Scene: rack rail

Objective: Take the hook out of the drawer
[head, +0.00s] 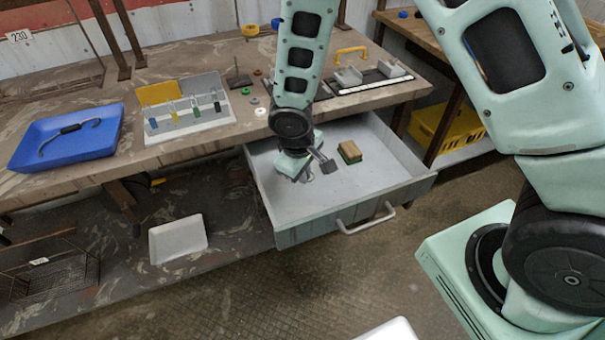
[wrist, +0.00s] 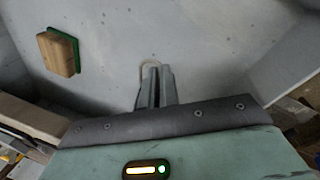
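The drawer (head: 305,205) is pulled out below the bench top. In the wrist view my two fingers (wrist: 157,88) stand close together with a thin dark gap. A pale, thin curved piece, apparently the hook (wrist: 149,63), arcs out just beyond the fingertips. Most of it is hidden by the fingers. Whether the fingers grip it cannot be made out. In the head view only a faint thin curve shows under my gripper.
A wooden block with a green base (head: 350,152) lies in the drawer, right of my gripper; it also shows in the wrist view (wrist: 60,53). A blue tray (head: 28,150) on the bench holds a curved black-gripped piece (head: 70,129). A rack (head: 190,128) stands beside it.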

